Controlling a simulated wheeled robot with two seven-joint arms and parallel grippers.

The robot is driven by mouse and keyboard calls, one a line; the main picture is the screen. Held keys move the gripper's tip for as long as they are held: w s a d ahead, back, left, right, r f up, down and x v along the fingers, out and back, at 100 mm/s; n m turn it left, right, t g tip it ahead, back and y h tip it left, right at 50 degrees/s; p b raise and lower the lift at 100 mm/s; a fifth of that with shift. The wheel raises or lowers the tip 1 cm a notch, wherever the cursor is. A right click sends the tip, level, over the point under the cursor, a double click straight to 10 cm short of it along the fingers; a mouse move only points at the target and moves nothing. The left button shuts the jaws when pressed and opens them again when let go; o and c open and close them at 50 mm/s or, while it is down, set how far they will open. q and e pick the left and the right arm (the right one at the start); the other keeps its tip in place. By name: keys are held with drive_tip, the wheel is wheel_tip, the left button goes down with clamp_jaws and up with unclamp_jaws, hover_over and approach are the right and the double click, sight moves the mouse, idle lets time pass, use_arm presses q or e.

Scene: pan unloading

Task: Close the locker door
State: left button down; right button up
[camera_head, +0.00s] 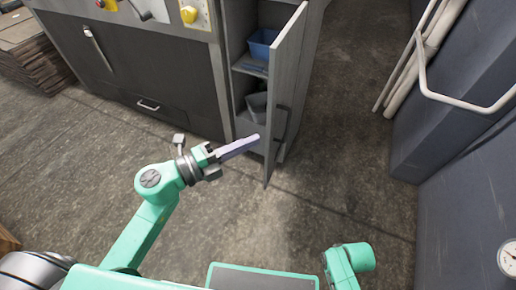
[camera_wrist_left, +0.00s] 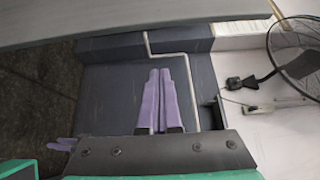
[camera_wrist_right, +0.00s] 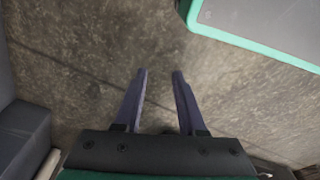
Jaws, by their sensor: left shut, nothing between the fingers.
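The grey locker door (camera_head: 287,85) stands open in the head view, swung out from the locker (camera_head: 238,60), with a dark handle (camera_head: 281,124) on its right face. My left gripper (camera_head: 256,139) is shut and empty, its purple fingertips close to the inner side of the door's lower part; I cannot tell if they touch. In the left wrist view the shut fingers (camera_wrist_left: 159,75) show, with a grey panel edge along the top. My right gripper (camera_wrist_right: 158,75) is open and empty over the floor in the right wrist view; its fingers do not show in the head view.
A blue bin (camera_head: 262,44) and a grey bin (camera_head: 257,107) sit on the locker's shelves. A dark cabinet (camera_head: 150,75) stands left of the locker. A grey wall structure with a white pipe rail (camera_head: 450,98) is at right. Floor (camera_head: 345,130) right of the door is clear.

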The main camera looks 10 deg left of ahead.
sight(268, 122)
use_arm(q)
drive_tip(key=shift+w+d+f, duration=0.1)
drive_tip(key=shift+w+d, duration=0.6)
drive_tip(key=shift+w, duration=0.6)
drive_tip(key=shift+w+d+r, duration=0.1)
drive_tip(key=shift+w+d, duration=0.55)
drive_tip(key=shift+w, duration=0.6)
drive_tip(key=shift+w+d+f, duration=0.1)
drive_tip(key=shift+w+d, duration=0.6)
drive_tip(key=shift+w, duration=0.6)
use_arm(e)
drive_tip(key=shift+w+r, duration=0.35)
drive_tip(key=shift+w, duration=0.1)
use_arm(q)
drive_tip(key=shift+a, duration=0.15)
use_arm(e)
drive_tip(key=shift+a, duration=0.1)
